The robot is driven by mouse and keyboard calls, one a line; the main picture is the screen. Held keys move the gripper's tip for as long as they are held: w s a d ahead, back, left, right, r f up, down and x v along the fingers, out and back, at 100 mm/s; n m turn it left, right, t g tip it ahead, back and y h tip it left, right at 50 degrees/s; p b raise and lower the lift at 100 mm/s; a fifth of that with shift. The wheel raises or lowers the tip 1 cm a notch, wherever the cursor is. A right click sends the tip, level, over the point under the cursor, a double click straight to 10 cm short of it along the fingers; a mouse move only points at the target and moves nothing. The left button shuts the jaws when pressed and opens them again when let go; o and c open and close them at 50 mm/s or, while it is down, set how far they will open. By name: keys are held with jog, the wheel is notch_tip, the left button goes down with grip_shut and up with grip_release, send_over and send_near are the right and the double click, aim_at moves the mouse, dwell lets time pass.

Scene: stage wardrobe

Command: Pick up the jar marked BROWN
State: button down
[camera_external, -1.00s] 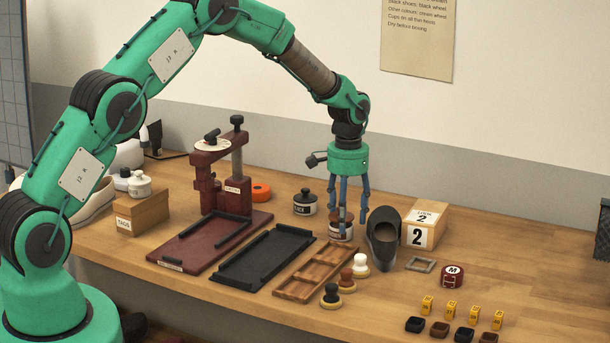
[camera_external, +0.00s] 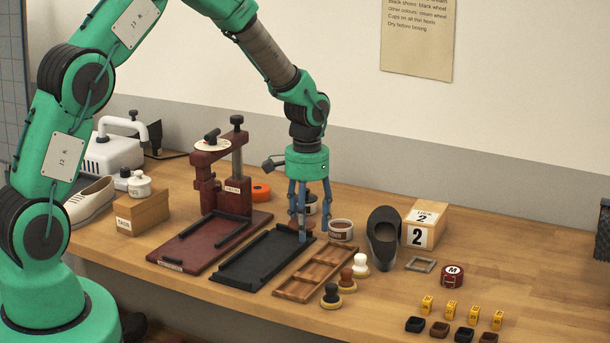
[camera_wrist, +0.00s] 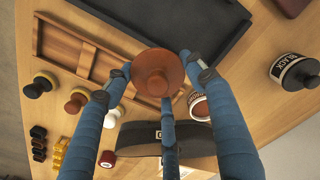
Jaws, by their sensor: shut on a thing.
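The jar marked BROWN (camera_external: 341,231) stands upright on the table with its top open; its small label is hard to read. In the wrist view the jar (camera_wrist: 199,107) is partly hidden behind a finger. My gripper (camera_external: 301,226) is to the left of the jar, above the right end of the black tray. It is shut on a brown round lid with a knob (camera_wrist: 154,73), held between its fingers and apart from the jar.
The jar marked BLACK (camera_wrist: 295,71) stands behind my gripper. A dark shoe (camera_external: 384,240) is right of the open jar, near a box marked 2 (camera_external: 422,226). The wooden tray (camera_external: 313,273) and several knobbed brushes lie in front.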

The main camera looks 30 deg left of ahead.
jog(key=shift+s+a, duration=0.25)
jog(key=shift+s, duration=0.65)
jog(key=c, duration=0.5)
grip_release()
jog(key=shift+r, duration=0.15)
notch_tip(320, 180, up, 12)
jog(key=shift+f, duration=0.1)
jog(key=c, duration=1.1)
